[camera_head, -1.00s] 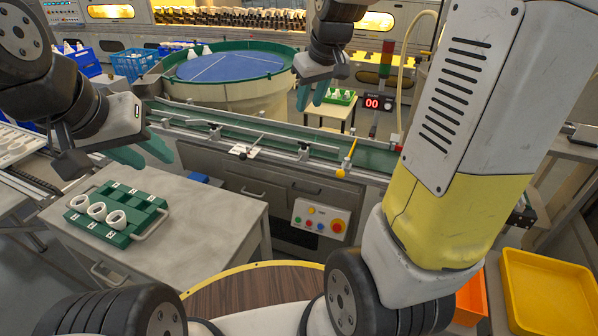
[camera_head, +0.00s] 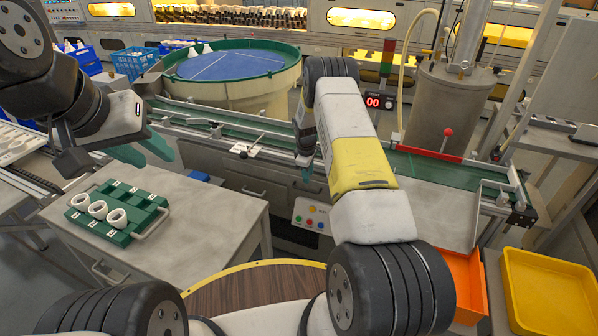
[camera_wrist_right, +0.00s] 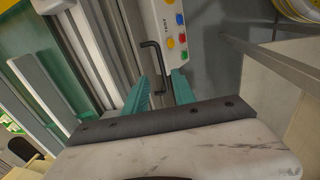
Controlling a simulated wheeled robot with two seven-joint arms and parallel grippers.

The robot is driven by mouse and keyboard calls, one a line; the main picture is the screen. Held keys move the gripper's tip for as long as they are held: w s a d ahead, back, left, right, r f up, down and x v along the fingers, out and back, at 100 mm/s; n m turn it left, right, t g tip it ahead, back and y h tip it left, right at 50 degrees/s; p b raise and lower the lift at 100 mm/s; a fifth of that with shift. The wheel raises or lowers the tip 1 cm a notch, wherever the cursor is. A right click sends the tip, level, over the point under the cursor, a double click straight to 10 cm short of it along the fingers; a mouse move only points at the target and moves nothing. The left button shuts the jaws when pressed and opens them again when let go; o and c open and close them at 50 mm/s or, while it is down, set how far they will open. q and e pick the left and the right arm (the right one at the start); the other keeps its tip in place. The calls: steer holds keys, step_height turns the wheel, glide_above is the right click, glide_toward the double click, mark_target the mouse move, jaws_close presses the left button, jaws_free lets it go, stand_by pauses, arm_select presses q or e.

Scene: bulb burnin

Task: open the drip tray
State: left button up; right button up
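Under the conveyor, the grey cabinet (camera_head: 232,180) has drawer-like fronts with dark handles; I take the drip tray to be one of these. One bar handle (camera_head: 253,193) shows in the head view. In the right wrist view, a black handle (camera_wrist_right: 152,46) lies at the fingertips, its lower end reaching between them. My right gripper (camera_wrist_right: 161,83) is open with teal fingers apart. In the head view it (camera_head: 306,174) is in front of the cabinet, partly hidden by my arm. My left gripper (camera_head: 142,155) is open and empty above the left table.
The button panel (camera_head: 311,216) is just right of and below my right gripper. The conveyor (camera_head: 240,128) runs above the cabinet. A grey table (camera_head: 215,215) holds a green rack (camera_head: 117,211) with white rings. Orange and yellow bins (camera_head: 550,290) stand at the lower right.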

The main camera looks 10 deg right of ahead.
mark_target(309, 187)
steer(key=f, duration=0.5)
steer(key=w+f, duration=0.1)
steer(key=f, duration=0.2)
steer(key=shift+w+d+f, duration=0.1)
steer(key=shift+d+f, duration=0.05)
steer(key=shift+d, duration=0.25)
jaws_close()
stand_by(1.0)
